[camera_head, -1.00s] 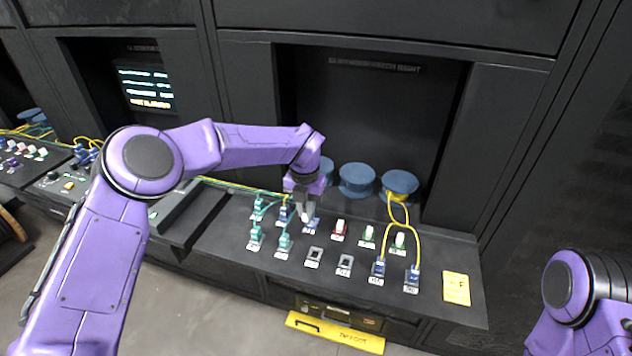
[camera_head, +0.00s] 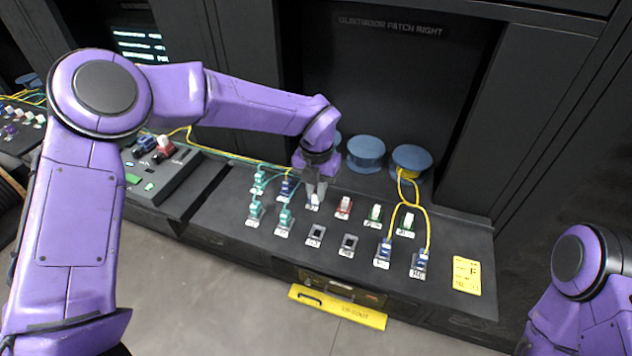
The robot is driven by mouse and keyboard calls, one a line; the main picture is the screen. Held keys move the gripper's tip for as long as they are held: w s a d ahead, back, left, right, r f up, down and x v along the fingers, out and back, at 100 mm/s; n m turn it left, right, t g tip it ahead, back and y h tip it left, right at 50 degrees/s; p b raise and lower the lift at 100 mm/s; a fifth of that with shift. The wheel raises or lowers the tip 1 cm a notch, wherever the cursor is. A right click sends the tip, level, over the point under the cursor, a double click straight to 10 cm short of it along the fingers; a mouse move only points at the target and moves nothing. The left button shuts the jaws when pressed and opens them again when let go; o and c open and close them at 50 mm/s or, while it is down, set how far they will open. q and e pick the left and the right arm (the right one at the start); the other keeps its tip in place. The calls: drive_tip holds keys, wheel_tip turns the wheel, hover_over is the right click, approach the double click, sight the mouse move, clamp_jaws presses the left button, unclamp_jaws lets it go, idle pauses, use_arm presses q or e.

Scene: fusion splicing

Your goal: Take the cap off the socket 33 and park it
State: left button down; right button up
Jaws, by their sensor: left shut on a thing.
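My left gripper (camera_head: 318,192) points down over the back row of sockets on the dark panel (camera_head: 233,232). It is shut on a small white cap (camera_head: 315,199) at a socket with a white label (camera_head: 312,207). The fingers hide much of the cap, and I cannot tell whether it is seated or lifted. The label's number is too small to read.
Two empty grey sockets (camera_head: 315,236) (camera_head: 348,245) sit in the front row. Blue plugs with yellow cables (camera_head: 384,252) are to their right. Teal plugs (camera_head: 285,218) stand left. Blue round spools (camera_head: 366,153) stand behind. A yellow card (camera_head: 466,275) lies at the right.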

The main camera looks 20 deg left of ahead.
use_arm(q)
drive_tip(key=s+f+b, duration=0.2)
drive_tip(key=s+d+f+b, duration=0.1)
drive_tip(key=s+f+b, duration=0.1)
drive_tip(key=f+b, duration=0.1)
drive_tip(key=shift+d, duration=0.2)
drive_tip(key=shift+s+f+b, duration=0.1)
drive_tip(key=shift+f+b, duration=0.25)
drive_tip(key=shift+f, duration=0.3)
drive_tip(key=shift+d+r+p, duration=0.1)
drive_tip(key=shift+p, duration=0.25)
idle(0.8)
drive_tip(key=shift+f+b, duration=0.4)
drive_tip(key=shift+f, duration=0.2)
idle(0.3)
drive_tip(key=c, duration=1)
unclamp_jaws()
drive_tip(key=shift+c, duration=0.2)
